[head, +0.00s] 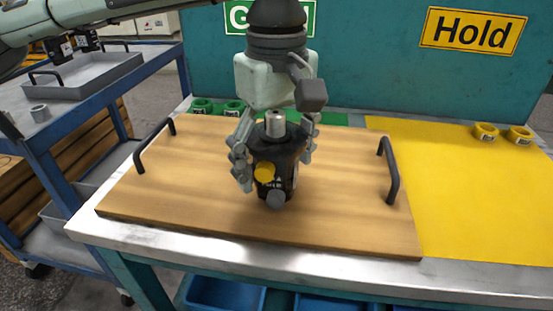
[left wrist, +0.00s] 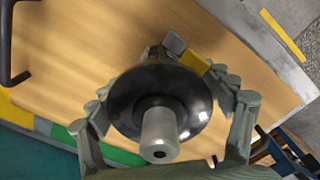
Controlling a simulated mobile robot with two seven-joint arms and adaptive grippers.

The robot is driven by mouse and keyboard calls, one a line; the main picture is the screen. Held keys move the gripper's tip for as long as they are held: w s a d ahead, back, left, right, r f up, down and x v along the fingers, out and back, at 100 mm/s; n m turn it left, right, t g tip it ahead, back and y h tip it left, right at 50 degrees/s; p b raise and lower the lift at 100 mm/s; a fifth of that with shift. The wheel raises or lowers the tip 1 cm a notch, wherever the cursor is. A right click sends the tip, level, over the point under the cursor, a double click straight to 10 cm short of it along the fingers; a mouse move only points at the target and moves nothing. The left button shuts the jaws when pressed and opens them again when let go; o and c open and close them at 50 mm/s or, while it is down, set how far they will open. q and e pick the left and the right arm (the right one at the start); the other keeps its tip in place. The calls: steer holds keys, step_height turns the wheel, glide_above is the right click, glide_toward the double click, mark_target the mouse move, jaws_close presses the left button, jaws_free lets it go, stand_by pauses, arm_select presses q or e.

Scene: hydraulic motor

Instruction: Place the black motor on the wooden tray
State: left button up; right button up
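The black motor (head: 275,172) has a silver shaft pointing up, a yellow round cap and a grey fitting low on its front. It stands upright over the middle of the wooden tray (head: 190,190); I cannot tell whether its base touches the wood. My left gripper (head: 274,160) points down from above, with one finger on each side of the motor, and looks shut on it. In the left wrist view the motor's round top and shaft (left wrist: 159,130) sit between the fingers, which hug its sides. My right gripper is not in view.
The tray has black handles (head: 392,170) at both ends and lies on a metal-edged bench. A yellow mat (head: 470,200) with yellow rings (head: 486,132) is at right, under a Hold sign (head: 472,31). Green rings (head: 201,106) stand behind. A blue cart (head: 60,130) is at left.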

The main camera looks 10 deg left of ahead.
mark_target(277, 113)
arm_select(q)
steer(key=shift+o, duration=0.5)
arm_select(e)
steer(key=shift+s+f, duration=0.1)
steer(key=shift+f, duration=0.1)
arm_select(q)
steer(key=shift+r, duration=0.1)
steer(key=shift+r, duration=0.35)
step_height(277, 113, up, 11)
steer(key=shift+r+p, duration=0.1)
steer(key=shift+p, duration=0.2)
steer(key=shift+r, duration=0.1)
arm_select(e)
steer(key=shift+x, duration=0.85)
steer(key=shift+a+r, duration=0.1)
